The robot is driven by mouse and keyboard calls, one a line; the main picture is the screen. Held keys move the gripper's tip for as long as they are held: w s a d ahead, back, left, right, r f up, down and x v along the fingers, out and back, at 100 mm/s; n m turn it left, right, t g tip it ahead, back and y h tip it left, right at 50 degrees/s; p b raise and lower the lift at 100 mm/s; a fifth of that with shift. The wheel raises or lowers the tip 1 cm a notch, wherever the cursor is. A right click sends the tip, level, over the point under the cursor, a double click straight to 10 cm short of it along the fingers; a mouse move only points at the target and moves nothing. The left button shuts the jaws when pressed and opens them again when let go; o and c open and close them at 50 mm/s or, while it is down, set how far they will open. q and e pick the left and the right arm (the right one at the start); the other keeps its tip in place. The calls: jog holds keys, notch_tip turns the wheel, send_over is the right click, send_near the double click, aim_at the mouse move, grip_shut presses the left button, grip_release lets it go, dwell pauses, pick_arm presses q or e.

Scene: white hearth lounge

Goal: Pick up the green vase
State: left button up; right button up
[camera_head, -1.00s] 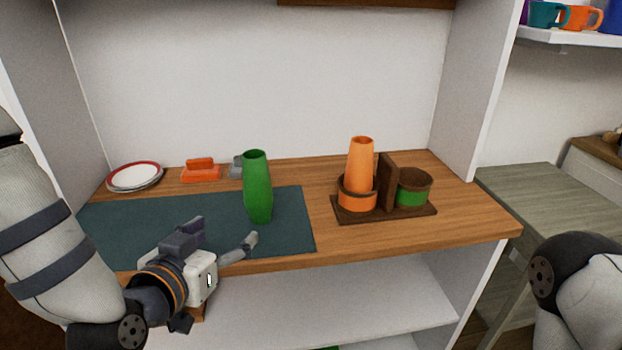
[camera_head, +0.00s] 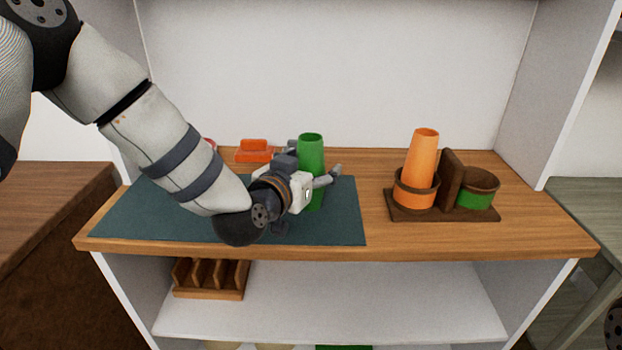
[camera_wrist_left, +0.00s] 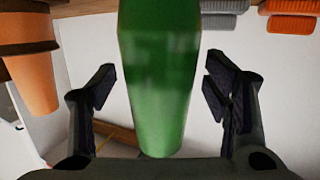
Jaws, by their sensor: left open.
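The green vase (camera_head: 312,153) stands upright on the dark teal mat (camera_head: 130,215) on the wooden counter. Its lower part is partly hidden behind my left gripper (camera_head: 314,160). The gripper is open, with its fingers to either side of the vase. In the left wrist view, the green vase (camera_wrist_left: 158,85) is between the two open fingers of the left gripper (camera_wrist_left: 160,88), with a visible gap on each side. My right gripper is not in view.
An orange vase (camera_head: 424,155) stands in an orange-banded cup on a brown rack (camera_head: 410,213) at right, beside a green-banded cup (camera_head: 476,195). Orange (camera_head: 254,152) and grey items lie behind the mat. A wooden slotted rack (camera_head: 212,280) is on the shelf below.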

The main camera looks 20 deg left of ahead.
pick_arm(q)
jog(key=c, duration=1.4)
